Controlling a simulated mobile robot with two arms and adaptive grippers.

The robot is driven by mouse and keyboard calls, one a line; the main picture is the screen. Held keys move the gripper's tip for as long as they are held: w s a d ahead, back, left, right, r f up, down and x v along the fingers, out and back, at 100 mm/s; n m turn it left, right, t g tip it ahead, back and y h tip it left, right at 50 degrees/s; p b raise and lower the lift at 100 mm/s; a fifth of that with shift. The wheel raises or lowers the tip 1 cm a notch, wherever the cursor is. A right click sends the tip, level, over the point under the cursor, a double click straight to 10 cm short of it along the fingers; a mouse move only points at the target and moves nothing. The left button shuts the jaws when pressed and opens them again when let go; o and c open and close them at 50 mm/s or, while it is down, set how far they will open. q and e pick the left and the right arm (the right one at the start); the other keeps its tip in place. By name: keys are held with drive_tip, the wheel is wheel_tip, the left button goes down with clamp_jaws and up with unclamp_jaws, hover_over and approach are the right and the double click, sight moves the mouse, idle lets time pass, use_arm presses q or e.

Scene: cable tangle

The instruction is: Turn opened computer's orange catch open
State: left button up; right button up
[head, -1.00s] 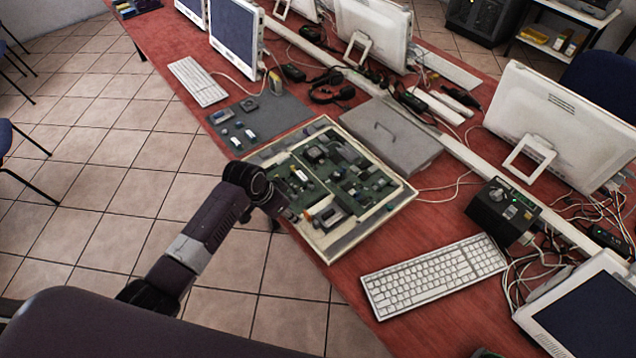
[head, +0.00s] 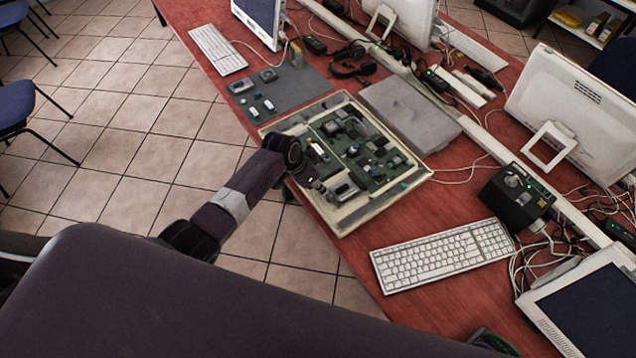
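The opened computer (head: 408,186) lies flat on the red table as a pale, shallow case with green circuit boards and grey parts inside. My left gripper (head: 308,176) is over its left front edge, low over the parts there. Its dark fingers blend into the parts, so I cannot tell whether they are open or touching anything. A silvery block (head: 341,188) sits just right of the fingers. I cannot make out the orange catch; it is too small or hidden by the gripper. My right gripper cannot be made out.
A grey flat panel (head: 408,112) lies behind the computer. A dark mat (head: 290,92) with small parts is at its left. A white keyboard (head: 440,255) and a black box (head: 515,198) are at the right. Monitors and cables line the far side. Bare red table (head: 345,262) shows in front.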

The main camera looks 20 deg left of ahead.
use_arm(q)
drive_tip(key=shift+f, duration=0.1)
drive_tip(key=shift+c, duration=0.3)
clamp_jaws()
use_arm(e)
drive_tip(key=shift+a, duration=0.25)
